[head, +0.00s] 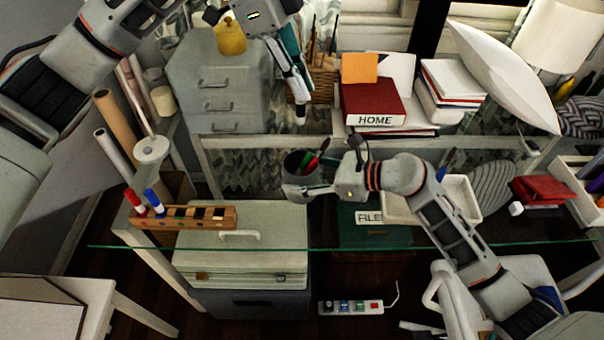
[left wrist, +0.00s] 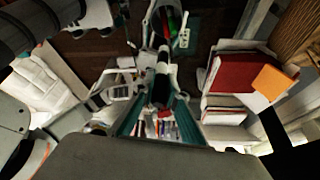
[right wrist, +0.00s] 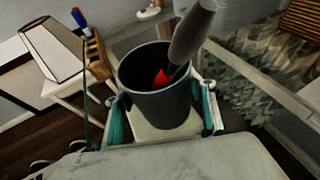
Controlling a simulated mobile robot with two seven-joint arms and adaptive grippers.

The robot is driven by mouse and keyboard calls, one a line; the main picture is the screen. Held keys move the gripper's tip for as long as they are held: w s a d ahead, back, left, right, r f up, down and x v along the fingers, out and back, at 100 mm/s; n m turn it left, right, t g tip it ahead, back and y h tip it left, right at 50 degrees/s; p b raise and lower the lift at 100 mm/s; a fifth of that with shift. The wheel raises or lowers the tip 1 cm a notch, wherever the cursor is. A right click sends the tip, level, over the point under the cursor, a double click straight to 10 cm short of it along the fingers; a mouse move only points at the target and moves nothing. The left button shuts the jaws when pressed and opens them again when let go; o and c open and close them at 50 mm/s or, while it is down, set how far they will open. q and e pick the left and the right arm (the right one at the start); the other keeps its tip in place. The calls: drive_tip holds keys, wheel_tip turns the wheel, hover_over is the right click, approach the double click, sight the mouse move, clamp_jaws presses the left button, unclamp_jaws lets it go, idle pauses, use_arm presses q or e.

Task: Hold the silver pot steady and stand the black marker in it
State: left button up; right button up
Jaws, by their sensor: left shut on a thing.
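The silver pot (head: 297,163) stands upright on the glass desk and holds a red marker and a green marker. My left gripper (head: 291,88) is shut on the black marker (head: 300,112), holding it above the pot. The left wrist view shows the marker (left wrist: 161,82) between the fingers, with the pot (left wrist: 166,38) beyond. My right gripper (head: 308,192) has its fingers apart on either side of the pot. In the right wrist view, a gap shows between the pot (right wrist: 155,95) and the right-hand finger. A blurred grey shaft over the pot hides part of its opening.
A wooden block (head: 182,218) with red and blue markers is on the desk's left. A white tray (head: 462,192) is right of the pot. A grey drawer cabinet (head: 217,85) and a red book labelled HOME (head: 374,105) stand on the raised shelf behind.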

use_arm(q)
drive_tip(key=shift+s, duration=0.2)
drive_tip(key=shift+s, duration=0.75)
drive_tip(key=shift+f, duration=0.1)
wheel_tip(320, 180, down, 13)
idle(1.7)
drive_tip(key=o, duration=0.9)
